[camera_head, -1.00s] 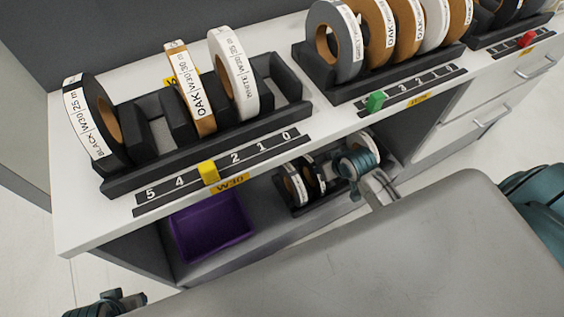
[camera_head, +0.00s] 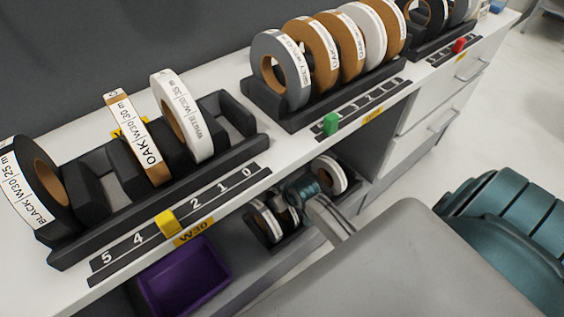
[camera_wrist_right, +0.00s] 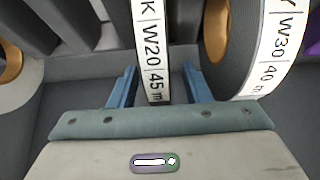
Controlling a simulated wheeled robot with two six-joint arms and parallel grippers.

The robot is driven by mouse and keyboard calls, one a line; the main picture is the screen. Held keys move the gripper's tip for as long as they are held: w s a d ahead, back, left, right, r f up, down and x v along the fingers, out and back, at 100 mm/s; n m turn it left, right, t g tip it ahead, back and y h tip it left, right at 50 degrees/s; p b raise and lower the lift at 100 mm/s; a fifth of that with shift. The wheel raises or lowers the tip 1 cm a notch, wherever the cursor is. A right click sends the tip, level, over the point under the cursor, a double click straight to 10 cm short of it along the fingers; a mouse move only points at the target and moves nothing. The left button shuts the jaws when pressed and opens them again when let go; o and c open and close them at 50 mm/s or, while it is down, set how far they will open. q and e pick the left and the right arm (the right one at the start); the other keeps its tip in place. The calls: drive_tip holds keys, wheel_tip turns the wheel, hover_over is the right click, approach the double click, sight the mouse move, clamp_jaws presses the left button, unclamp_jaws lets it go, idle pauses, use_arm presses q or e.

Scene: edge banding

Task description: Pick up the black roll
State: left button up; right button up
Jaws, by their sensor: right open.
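My right gripper (camera_head: 303,188) reaches into the lower shelf in the head view. In the right wrist view its blue fingers (camera_wrist_right: 160,88) are open, one on each side of a narrow dark-edged roll (camera_wrist_right: 152,45) with a white label reading "K W20 45 m"; the start of the word is cut off. In the head view a black roll (camera_head: 38,190) labelled "BLACK W30 25 m" stands at the left end of the upper rack. My left gripper is out of view.
The upper rack (camera_head: 160,225) also holds an oak roll (camera_head: 140,140) and a white roll (camera_head: 182,118). On the lower shelf are a small rack of rolls, including a pale roll (camera_head: 331,174), and a purple bin (camera_head: 185,278). The counter edge overhangs this shelf.

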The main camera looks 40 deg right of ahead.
clamp_jaws()
idle(0.3)
